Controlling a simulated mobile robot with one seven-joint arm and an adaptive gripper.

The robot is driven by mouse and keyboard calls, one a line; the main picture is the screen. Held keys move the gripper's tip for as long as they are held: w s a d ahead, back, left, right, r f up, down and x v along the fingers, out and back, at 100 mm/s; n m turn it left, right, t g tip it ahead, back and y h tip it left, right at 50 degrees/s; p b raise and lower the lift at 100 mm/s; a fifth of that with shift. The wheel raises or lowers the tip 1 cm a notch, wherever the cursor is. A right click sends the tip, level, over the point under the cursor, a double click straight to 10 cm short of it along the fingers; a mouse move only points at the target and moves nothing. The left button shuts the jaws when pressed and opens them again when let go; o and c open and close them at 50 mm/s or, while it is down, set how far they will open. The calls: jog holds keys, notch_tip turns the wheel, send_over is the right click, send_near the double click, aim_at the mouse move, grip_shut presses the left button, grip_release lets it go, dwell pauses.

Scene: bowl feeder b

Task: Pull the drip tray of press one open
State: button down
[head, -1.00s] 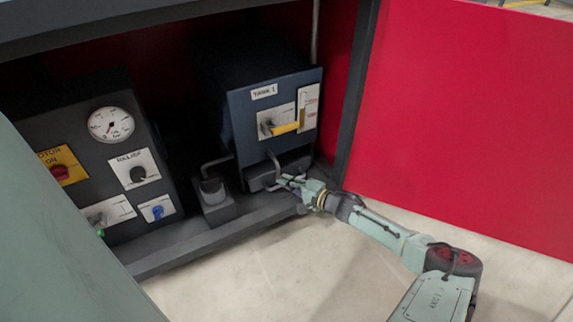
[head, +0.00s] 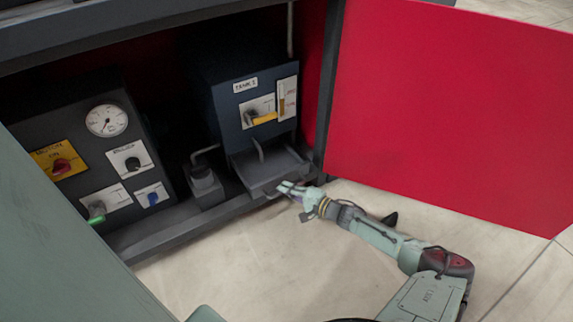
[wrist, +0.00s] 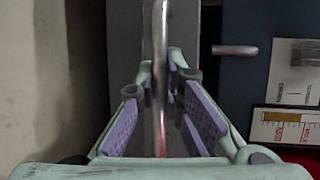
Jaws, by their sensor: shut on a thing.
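The drip tray (head: 265,176) is a dark grey drawer under the blue tank box. It stands partly pulled out, with its open top showing in the head view. My gripper (head: 284,188) is at the tray's front edge in the head view. In the wrist view, my gripper (wrist: 160,78) has its purple-padded fingers on either side of a thin metal handle bar (wrist: 159,110) and is shut on it. The handle's far end and the tray's inside are partly hidden.
The blue tank box (head: 254,100) has a yellow lever (head: 265,118) and a gauge. A bent pipe fitting (head: 203,180) stands left of the tray, beside the control panel (head: 100,150). A red door (head: 440,110) stands open at right.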

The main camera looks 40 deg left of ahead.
jog(key=c, duration=2)
grip_release()
jog(key=shift+o, duration=0.2)
jog(key=shift+d, duration=0.1)
jog(key=d+r, duration=0.2)
jog(key=d, duration=0.9)
jog(key=shift+d+r, duration=0.15)
jog(key=shift+d, duration=0.15)
jog(key=shift+w, duration=0.1)
